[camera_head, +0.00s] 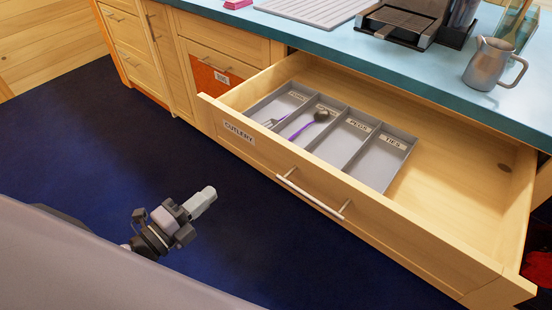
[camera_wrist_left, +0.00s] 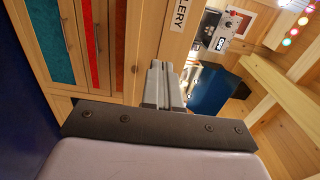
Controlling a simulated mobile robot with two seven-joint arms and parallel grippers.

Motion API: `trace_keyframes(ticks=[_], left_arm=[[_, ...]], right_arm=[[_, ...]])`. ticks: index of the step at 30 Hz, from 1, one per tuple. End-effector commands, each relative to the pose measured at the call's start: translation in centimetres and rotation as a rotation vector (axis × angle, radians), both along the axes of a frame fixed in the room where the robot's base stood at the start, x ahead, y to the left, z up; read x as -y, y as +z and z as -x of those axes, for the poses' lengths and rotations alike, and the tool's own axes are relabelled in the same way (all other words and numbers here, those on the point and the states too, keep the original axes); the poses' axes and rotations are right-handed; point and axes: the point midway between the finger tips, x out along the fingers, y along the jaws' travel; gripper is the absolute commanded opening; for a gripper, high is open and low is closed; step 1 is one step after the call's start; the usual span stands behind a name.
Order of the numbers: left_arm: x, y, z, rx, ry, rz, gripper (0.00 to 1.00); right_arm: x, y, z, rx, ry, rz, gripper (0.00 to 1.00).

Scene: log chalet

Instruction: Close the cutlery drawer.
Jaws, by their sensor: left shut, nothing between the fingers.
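The cutlery drawer (camera_head: 370,222) is pulled well out from under the counter in the head view. Its front carries a "CUTLERY" label and a bar handle (camera_head: 312,195). My left gripper (camera_head: 207,192) is shut and empty, in front of the drawer's left part and apart from it, over the dark blue floor. In the left wrist view the shut fingers (camera_wrist_left: 161,66) point ahead, with part of the label (camera_wrist_left: 179,15) above them. My right gripper is not in view.
A grey divided tray (camera_head: 343,152) inside the drawer holds a purple-handled spoon (camera_head: 311,122) and a fork (camera_head: 272,122). A metal jug (camera_head: 490,62) and a coffee machine's tray (camera_head: 400,22) stand on the blue counter (camera_head: 440,80). The floor (camera_head: 90,150) at left is clear.

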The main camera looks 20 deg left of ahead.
Motion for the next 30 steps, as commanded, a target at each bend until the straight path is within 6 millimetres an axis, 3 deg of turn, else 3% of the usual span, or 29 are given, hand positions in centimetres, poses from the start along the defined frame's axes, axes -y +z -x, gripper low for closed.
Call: trace_keyframes(ticks=[8,24,30], left_arm=[[0.7,0.1,-2.1,0.007,-0.007,-0.014,0.0],[3.8,0.1,-10.5,0.005,-0.006,-0.01,0.0],[4.6,0.0,-12.5,0.003,-0.005,-0.009,0.0]], right_arm=[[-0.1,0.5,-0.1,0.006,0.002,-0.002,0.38],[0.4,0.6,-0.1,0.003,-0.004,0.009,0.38],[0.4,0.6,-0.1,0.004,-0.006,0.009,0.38]])
